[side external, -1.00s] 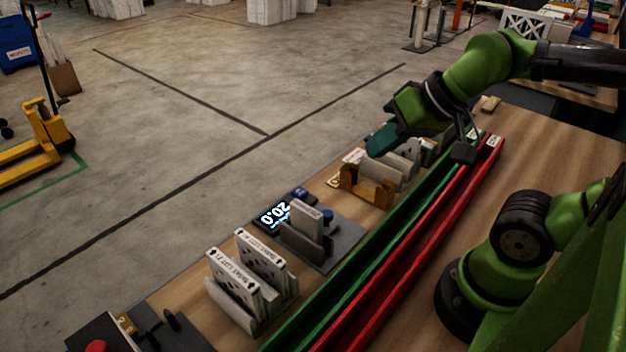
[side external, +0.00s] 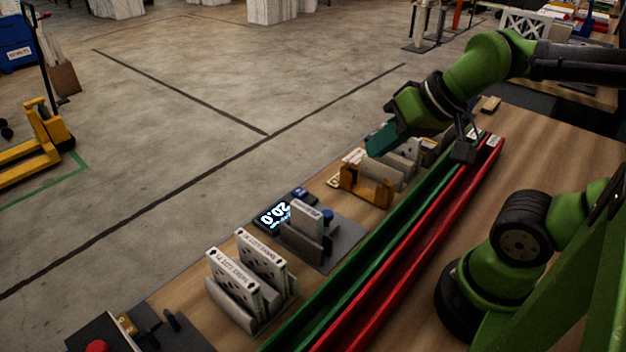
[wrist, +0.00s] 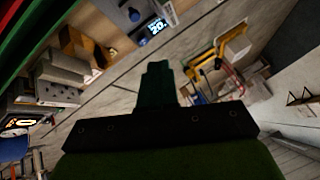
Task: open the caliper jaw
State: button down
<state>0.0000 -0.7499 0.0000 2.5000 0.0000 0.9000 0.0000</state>
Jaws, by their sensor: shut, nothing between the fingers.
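The caliper (side external: 318,240) is a grey fixture on the bench with upright plates, a pale block standing in it and a blue knob at its right. Its lit display (side external: 272,215) reads 20.0, and the display also shows at the top of the wrist view (wrist: 154,28). Whether its jaw touches the block cannot be told. My gripper (side external: 378,143) is up and to the right of the caliper in the side view, in the air and apart from it. Its teal fingers (wrist: 157,82) are together in the wrist view, with nothing between them.
A brown wooden holder (side external: 366,187) is below my gripper. Long green (side external: 385,240) and red (side external: 420,245) channels run along the bench.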

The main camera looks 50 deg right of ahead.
jog(key=c, duration=1.8)
grip_release()
jog(key=shift+o, duration=1.2)
jog(key=shift+f, duration=0.15)
jog(key=o, duration=0.7)
jog(key=w, duration=0.1)
jog(key=w+f+g, duration=0.2)
jog(key=shift+w+a, duration=0.2)
jog(key=shift+a, duration=0.1)
jog(key=m+g+h, duration=0.2)
jog(key=m+g, duration=0.3)
send_over(327, 213)
jog(key=f, duration=0.2)
notch_tip(327, 213, down, 16)
jog(key=shift+f, duration=0.15)
jog(key=shift+c, duration=0.4)
grip_shut()
